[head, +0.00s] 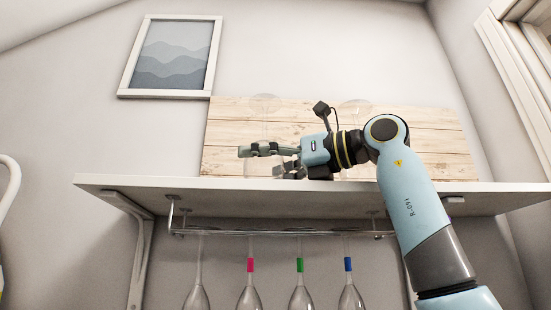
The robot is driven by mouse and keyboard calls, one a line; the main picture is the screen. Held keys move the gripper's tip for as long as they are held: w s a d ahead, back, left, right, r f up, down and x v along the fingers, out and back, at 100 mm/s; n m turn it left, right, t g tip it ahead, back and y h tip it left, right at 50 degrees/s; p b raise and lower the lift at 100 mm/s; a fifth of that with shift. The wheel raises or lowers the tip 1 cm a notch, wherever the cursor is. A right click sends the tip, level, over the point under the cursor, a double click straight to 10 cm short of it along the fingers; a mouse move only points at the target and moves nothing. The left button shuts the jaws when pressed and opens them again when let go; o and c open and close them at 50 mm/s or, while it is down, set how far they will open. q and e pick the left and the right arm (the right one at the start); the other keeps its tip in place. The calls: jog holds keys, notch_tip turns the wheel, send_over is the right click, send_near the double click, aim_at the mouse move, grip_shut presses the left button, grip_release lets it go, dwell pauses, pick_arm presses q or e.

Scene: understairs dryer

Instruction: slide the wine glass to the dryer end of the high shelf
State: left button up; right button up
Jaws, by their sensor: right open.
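On the high shelf (300,186), a clear, faint glass (265,103) shows its round top in front of the wooden board. Its lower part is partly hidden behind my right gripper (260,161). A second clear round glass top (355,106) shows further right, mostly hidden behind my right arm. I cannot tell which is the task's wine glass. My right gripper is open, with its fingers pointing left just above the shelf, overlapping the left glass in the picture. I cannot tell whether it touches the glass. My left gripper is out of view.
A plank board (230,140) leans on the wall behind the shelf. Several stemmed glasses hang below from a metal rack (270,233), some with pink, green or blue bands. A framed picture (170,57) hangs at upper left. The shelf's left end looks clear. The dryer is not visible.

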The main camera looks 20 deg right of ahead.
jog(key=shift+w+a, duration=0.15)
jog(key=shift+f, duration=0.1)
jog(key=shift+c, duration=0.7)
jog(key=c, duration=1.2)
jog(key=shift+w+a, duration=0.1)
jog(key=shift+a, duration=0.45)
jog(key=shift+w+a+p, duration=0.2)
jog(key=shift+a+p, duration=0.15)
jog(key=shift+a, duration=0.35)
jog(key=shift+w+a+p, duration=0.2)
jog(key=shift+a+p, duration=0.15)
jog(key=shift+a, duration=0.3)
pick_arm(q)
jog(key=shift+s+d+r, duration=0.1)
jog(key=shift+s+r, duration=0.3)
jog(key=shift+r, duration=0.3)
pick_arm(e)
jog(key=shift+w+a, duration=0.15)
jog(key=shift+a, duration=0.4)
